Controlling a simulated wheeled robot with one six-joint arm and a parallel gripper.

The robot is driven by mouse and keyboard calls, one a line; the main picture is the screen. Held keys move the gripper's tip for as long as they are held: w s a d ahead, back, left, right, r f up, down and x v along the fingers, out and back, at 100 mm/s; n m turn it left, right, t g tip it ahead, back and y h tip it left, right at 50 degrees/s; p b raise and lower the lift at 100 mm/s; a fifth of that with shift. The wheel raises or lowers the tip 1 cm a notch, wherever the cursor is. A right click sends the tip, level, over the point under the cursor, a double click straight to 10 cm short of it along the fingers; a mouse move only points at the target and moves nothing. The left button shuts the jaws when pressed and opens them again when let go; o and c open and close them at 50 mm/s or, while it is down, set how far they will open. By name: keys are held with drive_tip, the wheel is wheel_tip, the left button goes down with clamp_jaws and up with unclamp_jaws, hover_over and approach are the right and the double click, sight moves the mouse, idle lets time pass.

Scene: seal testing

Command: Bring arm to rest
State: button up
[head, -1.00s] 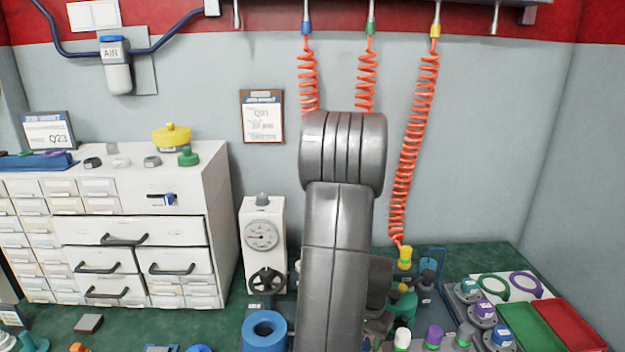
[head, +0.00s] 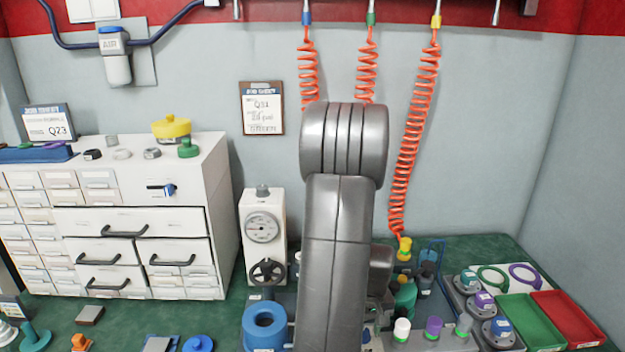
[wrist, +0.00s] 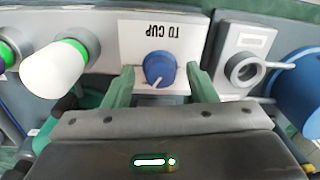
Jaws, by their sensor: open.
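My arm (head: 338,250) stands raised in the middle of the head view and hides my gripper there. In the wrist view my gripper (wrist: 160,84) is open, with its two green fingers apart. A blue knob (wrist: 158,70) on a white panel marked "TO CUP" (wrist: 165,32) shows between the fingertips. The fingers lie on either side of the knob; I cannot tell whether they touch it. Nothing is held in the jaws.
A white-capped part with a green ring (wrist: 60,68) is left of the knob; a grey round fitting (wrist: 245,70) is right. In the head view, a blue ring (head: 265,328), a gauge stand (head: 263,230), green tray (head: 530,325) and red tray (head: 570,318) crowd the bench. Orange coiled hoses (head: 412,150) hang behind.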

drive_tip(key=shift+n, duration=0.9)
wheel_tip(320, 180, up, 8)
drive_tip(key=shift+d+f+p, duration=0.1)
drive_tip(key=shift+d+p, duration=0.05)
drive_tip(key=shift+p, duration=0.55)
